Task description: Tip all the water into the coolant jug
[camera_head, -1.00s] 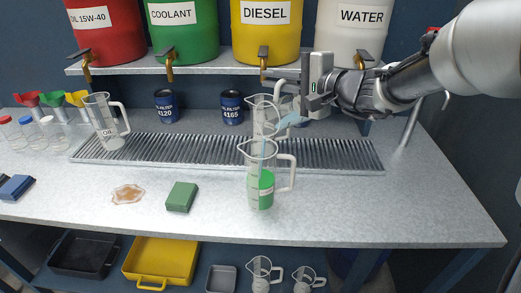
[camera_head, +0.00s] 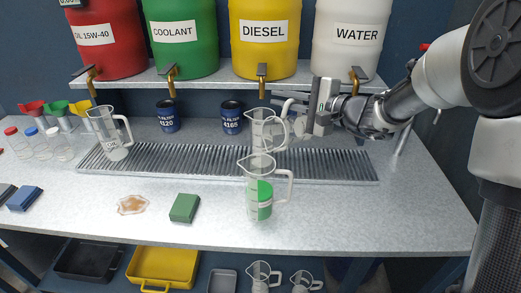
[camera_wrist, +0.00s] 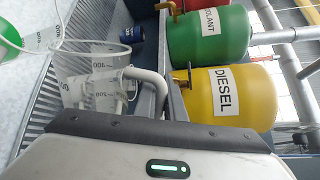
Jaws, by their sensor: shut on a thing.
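The front clear jug (camera_head: 255,175), with a green part low in it, stands upright on the bench in front of the grate; I take it for the coolant jug. Its green part also shows at the left edge of the wrist view (camera_wrist: 10,28). My gripper (camera_head: 290,103) is shut on the handle of a clear jug (camera_head: 262,130), which is behind the front jug and over the grate. The held jug and its handle (camera_wrist: 150,85) show in the wrist view. No blue water or stream is visible now. Overlapping clear outlines make its exact tilt hard to tell.
A shelf above bears oil, coolant (camera_head: 180,50), diesel (camera_head: 264,45) and water (camera_head: 355,45) drums with taps. The bench's right side is clear.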

